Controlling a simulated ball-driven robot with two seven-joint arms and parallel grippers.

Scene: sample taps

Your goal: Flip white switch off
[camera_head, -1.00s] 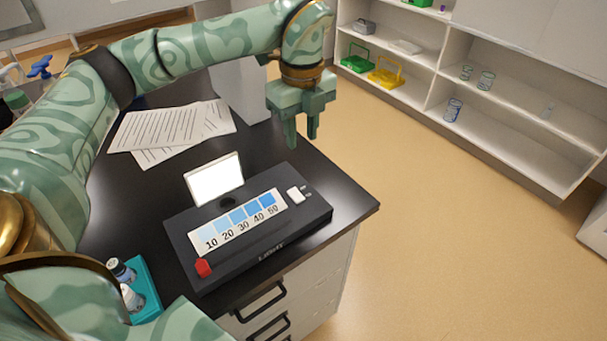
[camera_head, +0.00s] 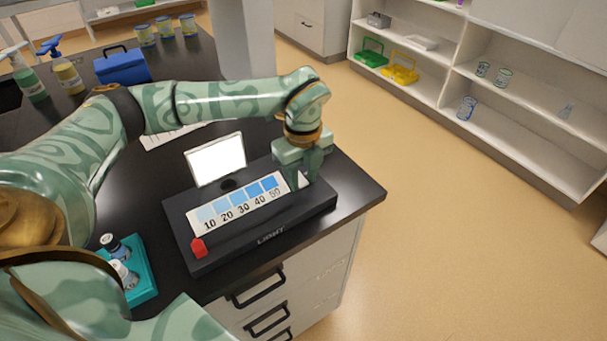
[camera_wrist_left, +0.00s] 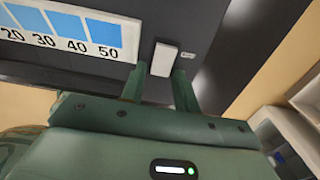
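The white switch (camera_wrist_left: 166,58) is a small pale block on the dark light box (camera_head: 180,212), beside the "50" end of its blue number scale (camera_head: 238,205). My left gripper (camera_head: 303,181) points down at the right end of the box. In the left wrist view the left gripper (camera_wrist_left: 161,72) is open. Its two fingers stand apart, one toward each side of the switch's near end; I cannot tell whether they touch it. In the head view the gripper mostly hides the switch. My right gripper is not in view.
A red knob (camera_head: 198,248) sits at the box's front left, and a lit white panel (camera_head: 216,160) stands behind the scale. A teal rack (camera_head: 144,287) with small bottles is at left. Papers (camera_head: 165,137) lie behind my arm. The floor to the right is clear.

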